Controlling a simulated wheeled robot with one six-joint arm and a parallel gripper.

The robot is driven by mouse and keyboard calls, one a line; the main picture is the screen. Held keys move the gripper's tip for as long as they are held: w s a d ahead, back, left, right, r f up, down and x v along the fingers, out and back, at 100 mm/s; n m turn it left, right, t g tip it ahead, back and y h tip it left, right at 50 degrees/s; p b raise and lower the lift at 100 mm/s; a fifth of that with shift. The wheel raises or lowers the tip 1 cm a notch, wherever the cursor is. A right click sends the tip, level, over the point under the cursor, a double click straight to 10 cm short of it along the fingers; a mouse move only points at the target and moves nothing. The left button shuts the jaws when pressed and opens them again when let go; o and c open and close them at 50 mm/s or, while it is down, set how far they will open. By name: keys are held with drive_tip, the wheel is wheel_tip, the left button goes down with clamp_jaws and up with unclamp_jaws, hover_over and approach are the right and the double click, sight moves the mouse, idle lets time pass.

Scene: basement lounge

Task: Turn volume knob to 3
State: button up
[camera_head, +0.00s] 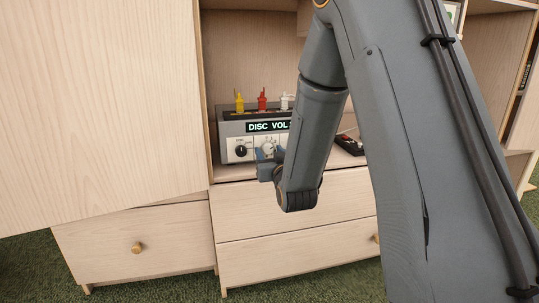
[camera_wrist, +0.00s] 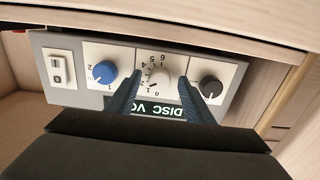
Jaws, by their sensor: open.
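A grey audio box (camera_head: 228,127) with a white front panel and a lit display reading "DISC VOL" stands in the cabinet; the rest of the display text is hidden by my arm. The pale middle knob (camera_wrist: 160,77) has a numbered dial around it, which appears upside down in the wrist view; I cannot tell its exact setting. My gripper (camera_wrist: 158,84) is open, with one blue-grey finger on each side of this knob. Whether the fingers touch it is unclear. In the head view my gripper (camera_head: 268,163) is in front of the panel.
A black knob (camera_wrist: 209,87) and a blue knob (camera_wrist: 103,72) flank the middle one closely. A switch (camera_wrist: 60,68) sits at the panel's end. Yellow (camera_head: 239,102), red (camera_head: 262,100) and white (camera_head: 284,102) plugs stand on top. A black remote (camera_head: 349,145) lies right. A cabinet door (camera_head: 100,100) is at left.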

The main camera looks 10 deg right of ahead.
drive_tip(key=c, duration=1)
drive_tip(key=shift+m, duration=0.3)
drive_tip(key=shift+m+p, duration=1.5)
drive_tip(key=shift+m, duration=1)
drive_tip(key=o, duration=1)
